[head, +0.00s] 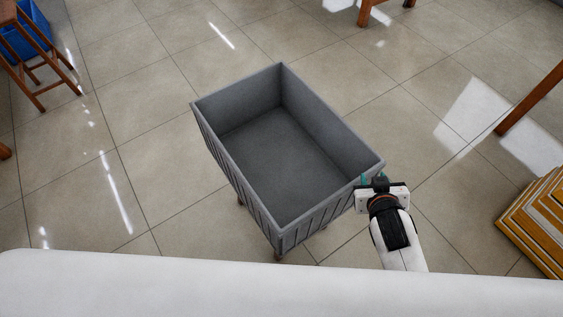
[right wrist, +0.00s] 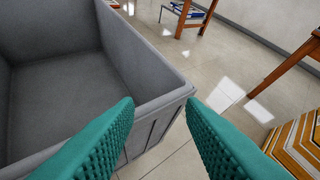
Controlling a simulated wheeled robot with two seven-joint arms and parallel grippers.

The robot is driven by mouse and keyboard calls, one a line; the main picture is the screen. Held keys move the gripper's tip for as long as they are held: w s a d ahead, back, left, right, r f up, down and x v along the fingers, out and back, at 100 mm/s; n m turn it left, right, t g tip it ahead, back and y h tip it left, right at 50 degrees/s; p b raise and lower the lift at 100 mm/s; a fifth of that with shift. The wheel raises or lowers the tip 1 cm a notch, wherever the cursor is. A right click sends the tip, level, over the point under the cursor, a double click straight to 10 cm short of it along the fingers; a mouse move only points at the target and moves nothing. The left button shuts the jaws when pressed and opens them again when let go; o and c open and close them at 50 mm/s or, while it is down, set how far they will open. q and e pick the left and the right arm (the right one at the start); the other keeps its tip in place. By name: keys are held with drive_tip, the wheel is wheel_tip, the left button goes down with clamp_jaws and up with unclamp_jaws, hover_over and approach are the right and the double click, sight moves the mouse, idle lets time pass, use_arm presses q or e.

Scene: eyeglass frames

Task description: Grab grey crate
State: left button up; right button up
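The grey crate (head: 240,165) is an empty open-topped box with ribbed sides, standing on short legs on the tiled floor in the middle of the head view. My right gripper (head: 371,180) is at its right corner. In the right wrist view the crate (right wrist: 130,60) fills the left side, and its corner and rim show between the two teal fingers of my right gripper (right wrist: 160,130). The fingers are apart, with a gap between them. I cannot tell whether either finger touches the rim. My left gripper is not in the head view.
A wooden stool (head: 30,60) and a blue bin (head: 22,35) are at the upper left. A yellow and white striped stack (head: 540,220) stands at the right. A wooden leg (head: 530,98) is at the right edge. Floor around the crate is clear.

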drive_tip(key=w+a+r+n+t+y, duration=0.35)
drive_tip(key=a+r+y, duration=0.2)
drive_tip(key=r, duration=0.45)
drive_tip(key=w+a+r+n+t+y, duration=0.3)
drive_tip(key=a+r+n+t+y, duration=0.15)
drive_tip(key=a+r, duration=0.4)
drive_tip(key=s+a+r+n+g+y, duration=0.3)
drive_tip(key=s+a+n+g+y, duration=0.7)
drive_tip(key=n+g, duration=0.45)
drive_tip(key=n+g+h, duration=0.2)
drive_tip(key=g+h, duration=0.3)
drive_tip(key=h, duration=1.4)
hover_over(336, 194)
drive_tip(key=shift+m+t, duration=0.25)
drive_tip(key=f, duration=1.7)
drive_tip(key=shift+s+a+f, duration=0.1)
drive_tip(key=shift+a, duration=0.1)
drive_tip(key=f, duration=0.6)
drive_tip(key=shift+d+b, duration=0.2)
drive_tip(key=shift+b, duration=0.1)
wheel_tip(336, 194, down, 6)
drive_tip(key=shift+r, duration=0.15)
clamp_jaws()
